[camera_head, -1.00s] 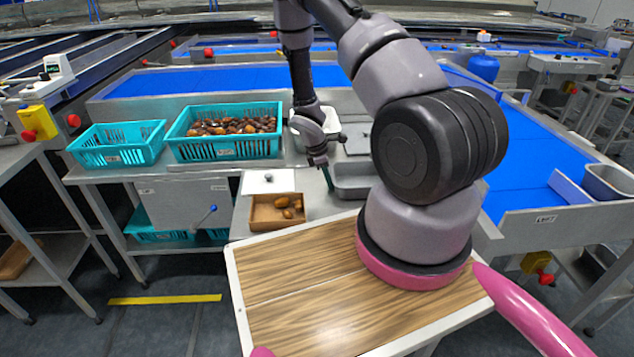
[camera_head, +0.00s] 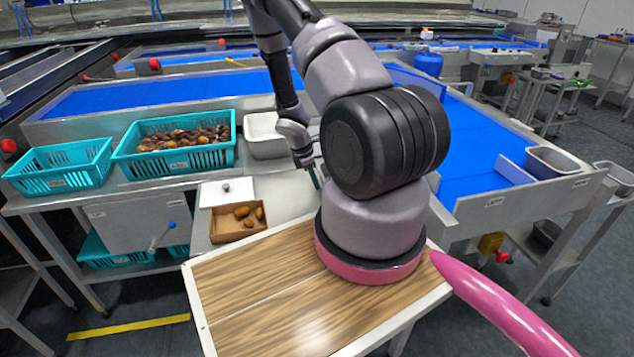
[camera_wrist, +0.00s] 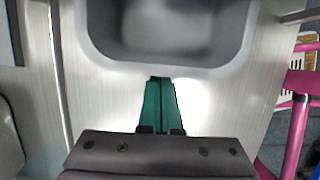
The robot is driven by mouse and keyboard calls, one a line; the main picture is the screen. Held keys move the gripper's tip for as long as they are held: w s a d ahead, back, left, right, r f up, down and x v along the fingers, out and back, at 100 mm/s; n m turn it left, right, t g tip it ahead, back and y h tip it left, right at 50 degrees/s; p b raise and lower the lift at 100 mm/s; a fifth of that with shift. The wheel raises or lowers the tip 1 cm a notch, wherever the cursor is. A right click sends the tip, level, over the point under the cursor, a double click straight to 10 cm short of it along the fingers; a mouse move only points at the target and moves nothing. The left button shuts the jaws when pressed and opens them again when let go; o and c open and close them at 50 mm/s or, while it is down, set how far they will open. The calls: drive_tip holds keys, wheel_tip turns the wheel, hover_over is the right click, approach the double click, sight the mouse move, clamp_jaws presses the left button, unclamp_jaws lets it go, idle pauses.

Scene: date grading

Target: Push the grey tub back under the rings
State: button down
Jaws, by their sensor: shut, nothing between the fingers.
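The grey tub (camera_wrist: 165,62) fills the top of the wrist view, its near wall and rounded rim facing my gripper. It looks empty in the part that shows, and its far side is cut off. My gripper (camera_wrist: 158,82) has its green fingers shut and empty, pointing at the middle of the near rim. The tips are at or very close to the rim; I cannot tell whether they touch. In the head view my gripper (camera_head: 316,182) is low over the steel bench, and my arm hides the tub. I cannot make out the rings.
On the bench left of my arm are a white tub (camera_head: 267,151), a teal crate of dates (camera_head: 178,163), an empty-looking teal crate (camera_head: 62,180) and a brown box with a few dates (camera_head: 235,236). A blue belt (camera_head: 480,150) runs at the right.

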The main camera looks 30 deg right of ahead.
drive_tip(key=a, duration=0.1)
drive_tip(key=w+a, duration=0.1)
drive_tip(key=a, duration=0.1)
drive_tip(key=shift+a, duration=0.2)
drive_tip(key=s+v, duration=0.1)
drive_tip(key=v, duration=0.9)
drive_tip(key=shift+w+d, duration=0.25)
drive_tip(key=shift+w, duration=0.15)
wheel_tip(320, 180, up, 12)
drive_tip(key=m+t, duration=0.2)
drive_tip(key=m, duration=0.2)
hover_over(308, 191)
drive_tip(key=w+a, duration=0.2)
drive_tip(key=a, duration=0.3)
drive_tip(key=s+a+r+m+t+y, duration=0.1)
drive_tip(key=s+a+r+m, duration=0.15)
drive_tip(key=r, duration=0.55)
drive_tip(key=s+a+r+m+t+y, duration=0.1)
drive_tip(key=s+r+m, duration=0.1)
drive_tip(key=r+m, duration=0.35)
drive_tip(key=s+a+r+m+t+y, duration=0.1)
drive_tip(key=s+a+r+m+t, duration=0.1)
drive_tip(key=s+r, duration=0.6)
drive_tip(key=s+a+r+m+t+y, duration=0.2)
drive_tip(key=s+a+r+m, duration=0.2)
drive_tip(key=s+a+r, duration=0.2)
wheel_tip(308, 191, up, 4)
drive_tip(key=s, duration=0.2)
drive_tip(key=shift+s+m, duration=0.35)
drive_tip(key=shift+m, duration=0.05)
